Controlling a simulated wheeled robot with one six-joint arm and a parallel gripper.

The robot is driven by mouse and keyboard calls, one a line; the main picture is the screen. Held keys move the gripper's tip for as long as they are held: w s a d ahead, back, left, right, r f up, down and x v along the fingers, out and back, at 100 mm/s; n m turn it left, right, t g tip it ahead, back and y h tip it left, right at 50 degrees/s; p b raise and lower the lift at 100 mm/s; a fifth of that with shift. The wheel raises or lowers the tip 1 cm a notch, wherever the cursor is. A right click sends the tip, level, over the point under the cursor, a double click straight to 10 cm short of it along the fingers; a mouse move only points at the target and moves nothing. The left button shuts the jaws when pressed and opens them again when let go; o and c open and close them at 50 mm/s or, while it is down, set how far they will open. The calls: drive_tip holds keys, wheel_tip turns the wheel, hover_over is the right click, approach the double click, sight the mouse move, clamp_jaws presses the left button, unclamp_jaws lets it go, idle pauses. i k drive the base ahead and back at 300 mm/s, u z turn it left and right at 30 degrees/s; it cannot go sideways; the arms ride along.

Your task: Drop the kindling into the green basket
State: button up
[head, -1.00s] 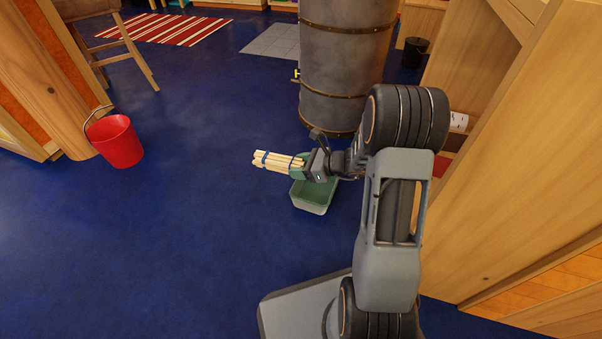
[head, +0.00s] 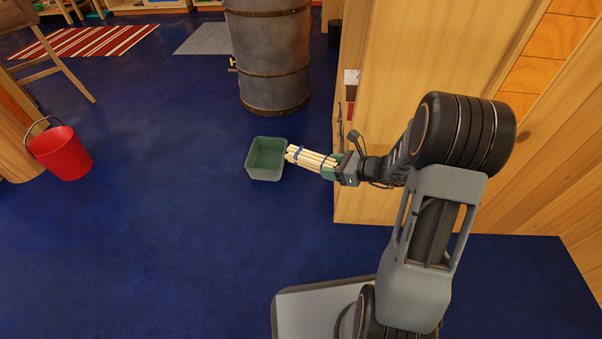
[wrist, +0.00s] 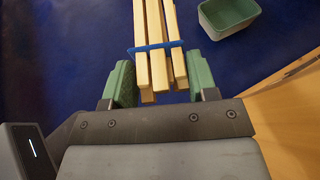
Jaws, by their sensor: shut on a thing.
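The kindling (head: 310,159) is a bundle of pale sticks tied with blue bands. My gripper (head: 337,166) is shut on one end of it and holds it above the floor, the free end pointing left. In the wrist view the kindling (wrist: 158,40) sits between the green finger pads of my gripper (wrist: 160,85). The green basket (head: 266,178) stands on the blue floor, just left of the bundle's free end in the head view. It looks empty. The basket also shows at the upper right of the wrist view (wrist: 232,28).
A wooden cabinet side (head: 375,120) rises close behind and right of my gripper. A grey metal cylinder (head: 268,60) stands behind the basket. A red bucket (head: 62,155) stands at the left by a wooden post. The blue floor in front of the basket is clear.

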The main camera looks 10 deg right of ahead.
sight(273, 166)
drive_tip(key=z, duration=0.45)
drive_tip(key=k, duration=0.15)
drive_tip(key=u, duration=1.6)
drive_tip(key=i, duration=1.5)
drive_tip(key=z, duration=0.8)
drive_tip(key=i, duration=0.7)
drive_tip(key=z, duration=0.75)
